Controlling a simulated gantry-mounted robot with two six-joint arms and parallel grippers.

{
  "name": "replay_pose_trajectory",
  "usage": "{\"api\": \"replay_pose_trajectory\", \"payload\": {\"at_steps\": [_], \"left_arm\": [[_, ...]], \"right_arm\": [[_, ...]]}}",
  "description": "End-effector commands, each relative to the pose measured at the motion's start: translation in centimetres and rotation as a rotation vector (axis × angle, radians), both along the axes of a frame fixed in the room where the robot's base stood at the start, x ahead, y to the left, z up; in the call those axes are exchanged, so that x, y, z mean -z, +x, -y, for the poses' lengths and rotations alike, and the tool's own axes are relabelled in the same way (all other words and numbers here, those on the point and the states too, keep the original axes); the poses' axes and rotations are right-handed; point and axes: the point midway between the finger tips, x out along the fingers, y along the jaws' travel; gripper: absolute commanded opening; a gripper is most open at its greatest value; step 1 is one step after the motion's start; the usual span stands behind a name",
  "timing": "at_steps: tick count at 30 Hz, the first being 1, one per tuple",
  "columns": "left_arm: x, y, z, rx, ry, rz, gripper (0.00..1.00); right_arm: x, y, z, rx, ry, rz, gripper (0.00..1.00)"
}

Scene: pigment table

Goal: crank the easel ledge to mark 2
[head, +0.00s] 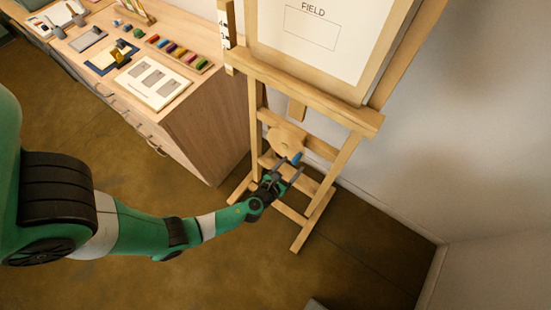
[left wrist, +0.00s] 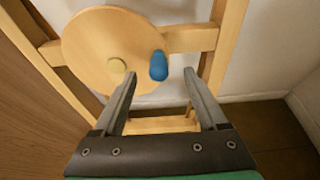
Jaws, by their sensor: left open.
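The wooden easel (head: 340,150) stands on the floor against the wall, with its ledge (head: 305,88) running across under a white board (head: 320,35) marked FIELD. Below the ledge is a round wooden crank disc (head: 286,138), which also shows in the left wrist view (left wrist: 100,45). A blue crank handle (left wrist: 158,65) sticks out from the disc's right side. My left gripper (left wrist: 158,82) is open, its two fingers pointing at the handle, which appears between the tips. Whether they touch it I cannot tell. A scale strip (head: 226,35) beside the ledge's left end is too small to read. My right gripper is not seen.
A wooden cabinet (head: 205,125) stands left of the easel. On it are a row of coloured pigment blocks (head: 178,52), a sheet with grey patches (head: 153,82) and a blue tray (head: 103,66). The wall (head: 470,130) is close on the right. The floor (head: 110,165) in front is mostly clear.

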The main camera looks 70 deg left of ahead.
Motion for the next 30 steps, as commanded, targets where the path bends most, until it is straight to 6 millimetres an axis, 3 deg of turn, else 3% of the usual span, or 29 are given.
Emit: {"api": "replay_pose_trajectory", "payload": {"at_steps": [13,30], "left_arm": [[-0.6,-4.2,2.8,0.003,0.000,-0.001,0.75],[-0.6,-4.4,2.9,0.000,0.000,0.000,0.75]], "right_arm": [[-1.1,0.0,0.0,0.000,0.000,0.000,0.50],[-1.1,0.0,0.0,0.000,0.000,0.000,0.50]]}}
